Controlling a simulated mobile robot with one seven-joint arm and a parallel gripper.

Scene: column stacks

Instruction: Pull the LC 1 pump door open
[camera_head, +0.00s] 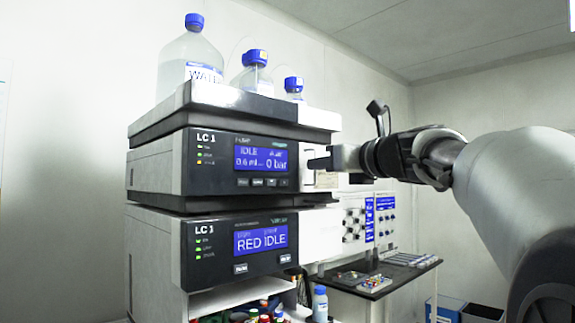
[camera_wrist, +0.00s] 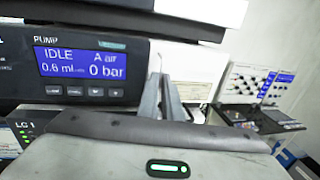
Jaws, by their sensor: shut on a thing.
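The LC 1 pump (camera_head: 215,163) is the upper module of the stack, with a dark front and a blue display reading IDLE and 0 bar. Its display also shows in the wrist view (camera_wrist: 80,63). The pump door (camera_head: 309,180) is the pale panel right of the display; it also shows in the wrist view (camera_wrist: 200,62). My gripper (camera_head: 322,162) reaches in from the right at the door's front. In the wrist view my gripper's fingers (camera_wrist: 166,95) are close together, shut on the door handle. The fingers mostly hide the handle. I cannot tell whether the door stands ajar.
A second LC 1 module (camera_head: 215,245) reading RED IDLE sits below. A tray (camera_head: 235,97) on top carries a large water bottle (camera_head: 190,55) and smaller blue-capped bottles. A dark bench (camera_head: 365,283) with small items stands right and behind. Small vials crowd a shelf below the stack.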

